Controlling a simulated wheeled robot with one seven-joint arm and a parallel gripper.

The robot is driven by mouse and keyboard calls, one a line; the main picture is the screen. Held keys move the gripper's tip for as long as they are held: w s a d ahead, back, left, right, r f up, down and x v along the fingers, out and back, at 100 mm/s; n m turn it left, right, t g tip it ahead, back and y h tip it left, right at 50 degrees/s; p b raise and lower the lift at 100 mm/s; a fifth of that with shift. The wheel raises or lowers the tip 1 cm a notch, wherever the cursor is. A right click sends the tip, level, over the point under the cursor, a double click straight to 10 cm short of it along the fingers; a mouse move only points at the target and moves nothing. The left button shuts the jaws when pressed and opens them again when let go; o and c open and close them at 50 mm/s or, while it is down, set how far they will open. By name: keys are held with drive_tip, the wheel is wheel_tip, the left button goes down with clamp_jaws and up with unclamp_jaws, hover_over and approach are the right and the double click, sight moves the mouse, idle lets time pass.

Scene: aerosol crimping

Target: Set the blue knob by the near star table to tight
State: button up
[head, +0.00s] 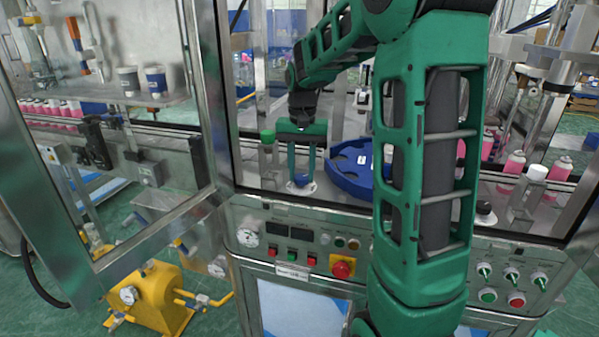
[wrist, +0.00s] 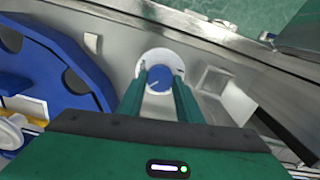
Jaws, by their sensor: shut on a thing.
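The blue knob (wrist: 159,79) sits on a round white dial plate in the wrist view, with a pale pointer line on its top. My gripper (wrist: 159,85) is above it with its two green fingers on either side, shut on the knob. In the head view my gripper (head: 300,183) points straight down at the white dial plate (head: 300,188) on the machine deck; the knob itself is hidden there by the fingers. The blue star table (head: 350,170) lies just right of the fingers. Marks on the dial are too small to read.
A metal post with a green cap (head: 268,150) stands just left of my gripper. A metal frame edge runs in front of the deck, above the control panel (head: 290,245) with a red stop button (head: 342,267). Pink bottles (head: 514,163) stand at the right.

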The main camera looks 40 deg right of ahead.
sight(300, 176)
drive_tip(key=shift+w+a+r+m, duration=0.15)
drive_tip(key=shift+w+m, duration=0.05)
drive_tip(key=shift+m, duration=0.1)
idle(0.4)
drive_tip(key=o, duration=1)
drive_tip(key=shift+o, duration=0.2)
drive_tip(key=shift+s, duration=0.1)
wheel_tip(300, 176, up, 11)
drive_tip(key=shift+f, duration=0.2)
